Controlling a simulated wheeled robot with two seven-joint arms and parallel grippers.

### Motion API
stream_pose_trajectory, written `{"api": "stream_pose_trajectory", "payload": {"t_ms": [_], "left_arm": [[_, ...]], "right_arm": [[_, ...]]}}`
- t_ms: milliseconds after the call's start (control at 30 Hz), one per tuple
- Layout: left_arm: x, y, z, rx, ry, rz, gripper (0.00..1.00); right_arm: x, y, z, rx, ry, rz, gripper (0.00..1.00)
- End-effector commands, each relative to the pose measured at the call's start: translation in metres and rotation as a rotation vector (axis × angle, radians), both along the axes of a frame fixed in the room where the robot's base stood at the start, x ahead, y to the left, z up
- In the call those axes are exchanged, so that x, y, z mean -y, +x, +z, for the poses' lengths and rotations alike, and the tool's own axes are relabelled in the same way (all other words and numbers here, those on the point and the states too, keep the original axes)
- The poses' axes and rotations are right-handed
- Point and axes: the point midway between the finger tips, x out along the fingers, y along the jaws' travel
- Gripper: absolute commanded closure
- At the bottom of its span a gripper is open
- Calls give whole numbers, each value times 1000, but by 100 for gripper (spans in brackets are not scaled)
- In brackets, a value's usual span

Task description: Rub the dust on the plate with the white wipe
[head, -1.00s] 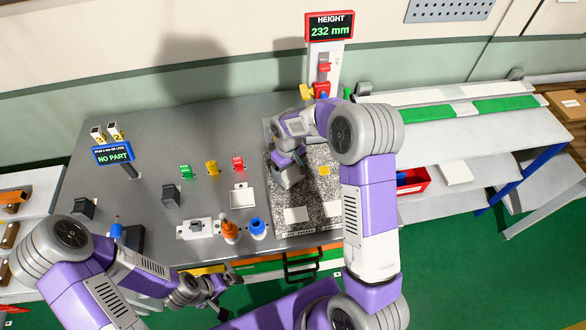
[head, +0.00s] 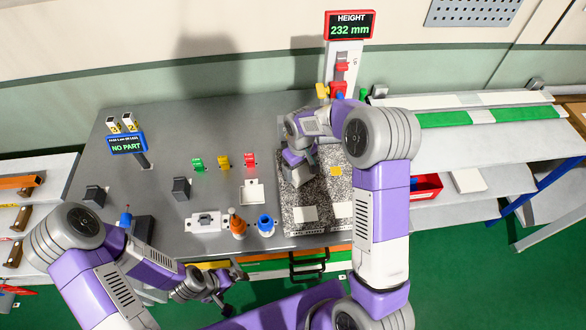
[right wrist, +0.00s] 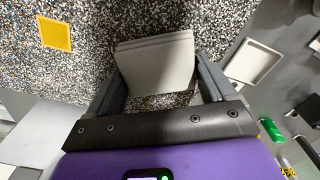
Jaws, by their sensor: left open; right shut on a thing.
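The plate is a speckled grey slab (head: 290,218) on the bench; it fills much of the right wrist view (right wrist: 90,25). My right gripper (head: 298,178) is low over its middle-left part. In the right wrist view the gripper (right wrist: 155,75) is shut on a folded white wipe (right wrist: 155,62), which lies flat at or just above the plate; contact cannot be told. A yellow square (head: 336,170) lies on the plate to the right of the gripper in the head view. I cannot make out dust for certain. My left gripper (head: 222,298) is open and empty at the bench's front edge.
Two pale squares (head: 305,214) lie at the plate's front. A white tray (head: 252,192), an orange bottle (head: 238,225) and a blue-topped container (head: 266,226) stand left of it. A height gauge (head: 342,70) stands behind. A shelf with a red bin (head: 427,187) is to the right.

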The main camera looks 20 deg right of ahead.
Motion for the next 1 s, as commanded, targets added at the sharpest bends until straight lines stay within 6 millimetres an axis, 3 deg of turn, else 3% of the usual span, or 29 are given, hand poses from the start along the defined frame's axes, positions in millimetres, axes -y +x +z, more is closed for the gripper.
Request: {"api": "stream_pose_trajectory", "payload": {"t_ms": [1000], "left_arm": [[0,0,1,0,0,0,0]], "right_arm": [[65,-20,-4,-20,-10,-7,55]]}}
